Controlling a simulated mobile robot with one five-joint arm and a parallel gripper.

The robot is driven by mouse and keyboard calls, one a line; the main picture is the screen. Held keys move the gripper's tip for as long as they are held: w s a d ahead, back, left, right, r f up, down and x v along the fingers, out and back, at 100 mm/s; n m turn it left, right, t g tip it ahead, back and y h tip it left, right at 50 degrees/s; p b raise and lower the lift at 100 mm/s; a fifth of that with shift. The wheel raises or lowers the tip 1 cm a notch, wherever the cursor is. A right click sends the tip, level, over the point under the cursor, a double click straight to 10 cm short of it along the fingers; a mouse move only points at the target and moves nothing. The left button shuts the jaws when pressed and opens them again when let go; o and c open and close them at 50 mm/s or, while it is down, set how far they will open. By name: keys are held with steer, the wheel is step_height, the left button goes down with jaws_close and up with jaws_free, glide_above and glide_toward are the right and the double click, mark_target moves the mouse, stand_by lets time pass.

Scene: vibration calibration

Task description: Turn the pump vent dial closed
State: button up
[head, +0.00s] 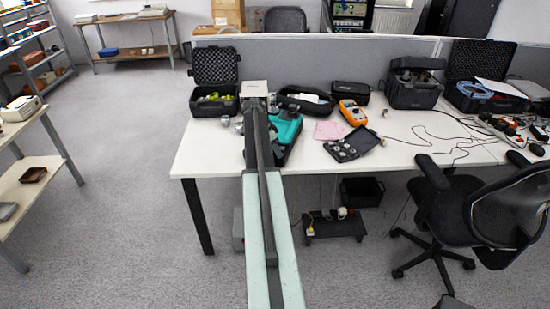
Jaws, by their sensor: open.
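My arm reaches forward from the bottom of the head view to the white workbench (410,150). My gripper (254,92) is at its far end, above the left part of the bench; its fingers are too small to make out. A teal device (286,126), possibly the pump, sits in a dark case just right of my arm, partly hidden by it. I cannot make out the vent dial or its setting. No contact between my gripper and the device can be seen.
An open black case (215,68) stands left of my gripper. An orange instrument (352,112), a pink cloth (329,130) and a case of small parts (352,145) lie to the right. An office chair (470,210) stands at the front right. The floor left of the bench is clear.

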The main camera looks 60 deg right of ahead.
steer(key=shift+f, duration=0.15)
jaws_close()
steer(key=shift+n, duration=0.4)
steer(key=n+t, duration=0.1)
steer(key=n, duration=0.2)
steer(key=shift+s+n+t, duration=0.2)
steer(key=shift+n+t, duration=0.1)
steer(key=shift+t, duration=0.1)
steer(key=n, duration=0.2)
steer(key=n+t, duration=0.1)
steer(key=n, duration=0.1)
steer(key=shift+s+n+t, duration=0.1)
steer(key=shift+n+t, duration=0.2)
steer(key=n, duration=0.2)
steer(key=n+t, duration=0.1)
steer(key=n, duration=0.1)
steer(key=shift+s+t, duration=0.1)
steer(key=shift+t, duration=0.2)
steer(key=shift+d+n+t+y, duration=0.1)
steer(key=shift+n+t+y, duration=0.25)
steer(key=shift+n, duration=0.9)
steer(key=shift+n+t+y, duration=0.25)
steer(key=shift+n+y, duration=0.2)
steer(key=shift+n, duration=0.8)
